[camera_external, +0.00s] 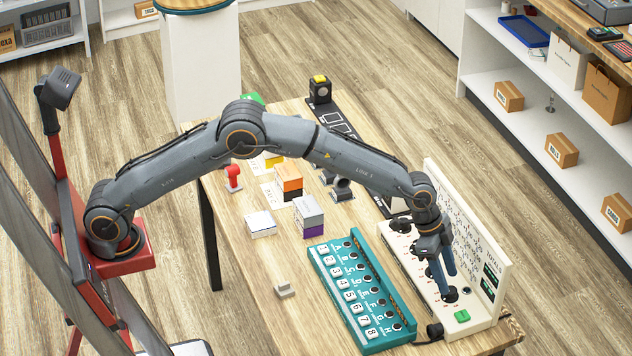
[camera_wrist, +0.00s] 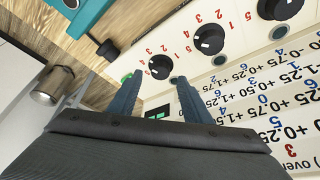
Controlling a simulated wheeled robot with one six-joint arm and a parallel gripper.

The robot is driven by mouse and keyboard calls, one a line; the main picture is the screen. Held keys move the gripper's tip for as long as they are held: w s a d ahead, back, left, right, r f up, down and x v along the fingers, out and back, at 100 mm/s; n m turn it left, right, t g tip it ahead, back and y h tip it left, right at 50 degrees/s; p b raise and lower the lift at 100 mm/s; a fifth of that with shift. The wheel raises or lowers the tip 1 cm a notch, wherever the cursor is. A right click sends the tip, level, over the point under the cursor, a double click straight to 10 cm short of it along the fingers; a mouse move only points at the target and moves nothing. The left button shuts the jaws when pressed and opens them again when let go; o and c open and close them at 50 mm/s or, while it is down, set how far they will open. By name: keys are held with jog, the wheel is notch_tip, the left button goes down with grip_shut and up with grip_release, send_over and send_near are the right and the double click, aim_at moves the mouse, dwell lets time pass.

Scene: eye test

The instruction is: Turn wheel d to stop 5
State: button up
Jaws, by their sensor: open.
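A white panel (camera_external: 478,325) with a row of black wheels stands at the table's right side. The end wheel (camera_external: 451,295), beside a green button (camera_external: 462,316), is under my gripper (camera_external: 448,283). In the wrist view, this wheel (camera_wrist: 160,67) shows between and just beyond the tips of my open gripper (camera_wrist: 159,80). Red stop numbers lie around it. No contact is clear. Two more wheels, the middle one (camera_wrist: 209,39) and the upper one (camera_wrist: 279,9), lie to the right. I cannot read the wheel letters, nor tell for sure which stop the end wheel points at.
An upright white board (camera_external: 462,235) with printed sums rises behind the wheels. A teal panel (camera_external: 350,290) with lettered and numbered keys lies to the left. A black round knob (camera_external: 434,330) is near the front edge. Blocks, including an orange one (camera_external: 289,170), stand farther back.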

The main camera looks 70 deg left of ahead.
jog(key=v, duration=0.5)
jog(key=s+a+n+g+y, duration=0.1)
jog(key=s+a+n, duration=0.3)
jog(key=s+a, duration=1.3)
jog(key=a+y, duration=0.1)
jog(key=a, duration=0.2)
jog(key=shift+s+a+f+n, duration=0.2)
jog(key=shift+a+f+n, duration=0.15)
jog(key=shift+f+n, duration=0.05)
jog(key=t, duration=0.2)
send_near(451, 289)
jog(key=shift+m+h, duration=0.3)
jog(key=shift+m, duration=0.1)
jog(key=x, duration=0.2)
jog(key=p+x, duration=0.1)
jog(key=x, duration=0.2)
jog(key=p+x, duration=0.1)
jog(key=x, duration=0.2)
jog(key=shift+a+f, duration=0.1)
jog(key=shift+a, duration=0.15)
